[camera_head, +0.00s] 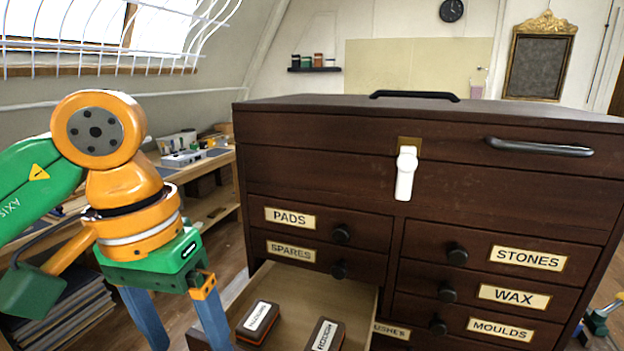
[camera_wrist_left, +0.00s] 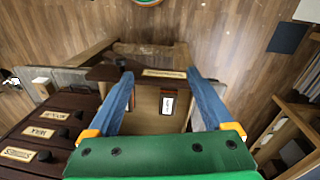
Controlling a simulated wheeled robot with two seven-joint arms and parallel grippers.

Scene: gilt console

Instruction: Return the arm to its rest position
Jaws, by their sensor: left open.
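My left arm comes in from the left in the head view. Its gripper (camera_head: 184,338) points down with blue fingers spread, beside and partly in front of an open drawer (camera_head: 330,287). In the wrist view the left gripper (camera_wrist_left: 160,76) is open, with nothing held between its fingers. A dark labelled box (camera_wrist_left: 168,102) in the drawer shows between the fingers, apart from them. The head view shows two such boxes in the drawer, a left one (camera_head: 258,322) and a right one (camera_head: 325,335). My right gripper is not clearly visible.
A dark wooden chest (camera_head: 330,190) with labelled drawers fills the middle and right. Its white latch (camera_head: 406,175) hangs at the front. A workbench (camera_head: 185,172) runs along the left wall behind my arm. Wooden floor shows between bench and chest.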

